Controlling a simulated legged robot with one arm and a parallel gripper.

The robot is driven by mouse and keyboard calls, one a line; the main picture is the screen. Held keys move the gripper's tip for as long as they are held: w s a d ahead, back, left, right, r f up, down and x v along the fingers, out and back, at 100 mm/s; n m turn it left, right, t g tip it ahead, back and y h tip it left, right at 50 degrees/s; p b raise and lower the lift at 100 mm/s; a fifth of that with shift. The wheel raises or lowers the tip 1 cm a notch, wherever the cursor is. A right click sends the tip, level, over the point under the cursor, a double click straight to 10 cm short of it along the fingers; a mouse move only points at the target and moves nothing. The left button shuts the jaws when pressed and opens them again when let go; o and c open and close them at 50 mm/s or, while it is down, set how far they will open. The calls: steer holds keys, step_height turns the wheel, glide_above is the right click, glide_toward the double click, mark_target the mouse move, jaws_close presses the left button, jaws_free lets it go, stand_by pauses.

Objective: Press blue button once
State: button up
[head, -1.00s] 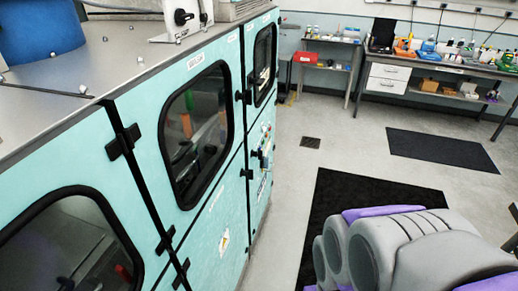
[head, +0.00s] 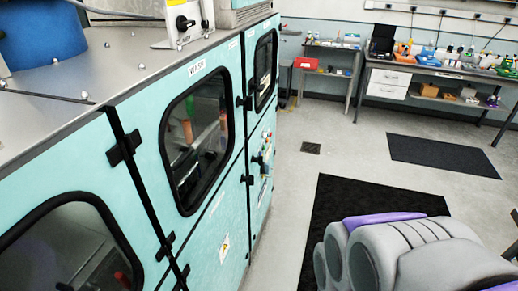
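A small control panel (head: 265,148) with several coloured buttons and knobs sits on the teal machine cabinet (head: 222,205), at its far end below the far window. The buttons are seen at a steep angle and are too small for me to pick out a blue one surely. A grey and purple part of my own arm (head: 405,252) fills the lower right, over the dark floor mat. My gripper's fingers do not show in this view.
Black latches (head: 124,145) and hinges stick out from the cabinet front. A dark mat (head: 350,195) lies on the floor beside the cabinet. A workbench (head: 435,68) with bottles and tools stands at the back right, next to a small shelf table (head: 330,62). Floor between is clear.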

jaws_close()
stand_by(1.1)
